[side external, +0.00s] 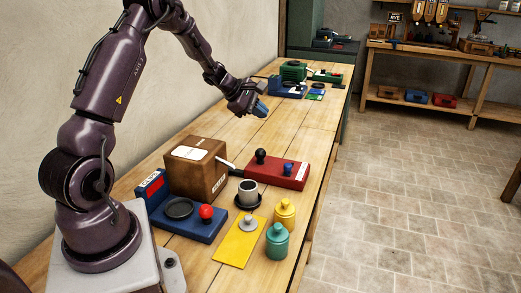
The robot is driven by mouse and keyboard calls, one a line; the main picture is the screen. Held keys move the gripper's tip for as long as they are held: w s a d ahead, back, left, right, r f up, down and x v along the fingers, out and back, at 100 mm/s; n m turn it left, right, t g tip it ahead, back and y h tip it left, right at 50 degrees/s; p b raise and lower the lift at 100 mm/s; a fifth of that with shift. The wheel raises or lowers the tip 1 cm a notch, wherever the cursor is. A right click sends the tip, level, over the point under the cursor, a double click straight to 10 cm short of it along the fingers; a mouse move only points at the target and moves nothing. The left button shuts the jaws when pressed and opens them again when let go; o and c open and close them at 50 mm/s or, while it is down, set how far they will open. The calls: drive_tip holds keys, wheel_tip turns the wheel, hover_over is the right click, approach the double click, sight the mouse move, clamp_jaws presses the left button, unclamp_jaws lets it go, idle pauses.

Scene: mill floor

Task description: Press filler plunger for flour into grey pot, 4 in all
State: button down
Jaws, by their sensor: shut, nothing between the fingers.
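A grey pot (248,189), open with a dark inside, stands upright on a black round dish near the middle of the table. A grey knobbed lid (249,223) lies apart from it on a yellow mat. Which unit is for flour I cannot tell. My gripper (261,109) is shut and empty, above the table well behind the pot. Its blue tip hides some detail.
A brown box (196,170) with white labels stands behind the blue unit. Yellow (285,212) and teal (277,241) lidded pots stand near the right edge. More blue and green equipment (293,72) stands at the far end. Mid-table is clear.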

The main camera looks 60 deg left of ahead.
sight(260, 150)
drive_tip(key=shift+f, duration=0.15)
drive_tip(key=shift+f, duration=4.3)
drive_tip(key=shift+f, duration=0.1)
drive_tip(key=shift+f, duration=0.3)
drive_tip(key=shift+f, duration=1)
drive_tip(key=shift+r, duration=1.4)
drive_tip(key=shift+r, duration=2.5)
